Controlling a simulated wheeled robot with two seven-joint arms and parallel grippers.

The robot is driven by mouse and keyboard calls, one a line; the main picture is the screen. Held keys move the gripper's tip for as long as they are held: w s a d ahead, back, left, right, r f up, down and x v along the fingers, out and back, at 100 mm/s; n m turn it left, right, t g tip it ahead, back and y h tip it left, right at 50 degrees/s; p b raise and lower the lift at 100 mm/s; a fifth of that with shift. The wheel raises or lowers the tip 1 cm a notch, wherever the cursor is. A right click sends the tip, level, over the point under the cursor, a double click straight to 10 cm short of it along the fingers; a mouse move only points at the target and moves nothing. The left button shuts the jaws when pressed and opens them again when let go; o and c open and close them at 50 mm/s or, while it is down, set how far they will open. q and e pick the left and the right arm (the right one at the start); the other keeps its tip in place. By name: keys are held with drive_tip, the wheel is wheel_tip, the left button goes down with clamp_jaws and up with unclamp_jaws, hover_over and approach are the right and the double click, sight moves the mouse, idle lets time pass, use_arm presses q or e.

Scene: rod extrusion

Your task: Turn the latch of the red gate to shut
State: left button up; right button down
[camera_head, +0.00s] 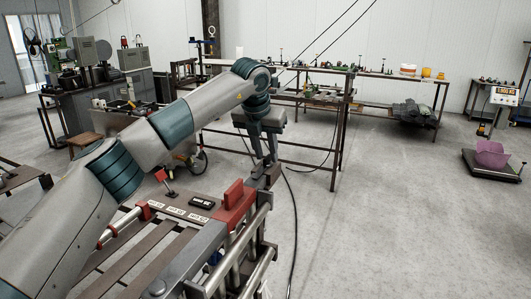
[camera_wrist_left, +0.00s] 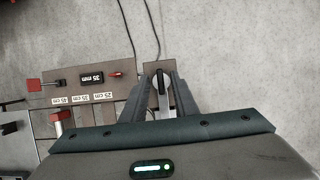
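The red gate (camera_head: 236,205) is an upright red block on the right end of the long machine in the head view. Only a little red shows near the 35 mm label in the wrist view. My left gripper (camera_head: 265,160) points down just beyond and to the right of the gate. In the wrist view its fingers (camera_wrist_left: 163,85) are apart, one on each side of a dark, narrow piece with a pale end, which looks like the latch (camera_wrist_left: 161,82). I cannot tell whether the fingers touch it. In the head view the gripper hides much of this spot. My right gripper is not in view.
The machine's top carries a 35 mm label (camera_head: 202,202), length labels and a small red flag-like lever (camera_head: 160,175). Metal rails (camera_head: 262,240) run along its near right side. A black cable (camera_head: 293,220) lies on the floor. The floor to the right is clear up to a pink bin (camera_head: 490,153).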

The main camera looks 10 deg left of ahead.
sight(259, 173)
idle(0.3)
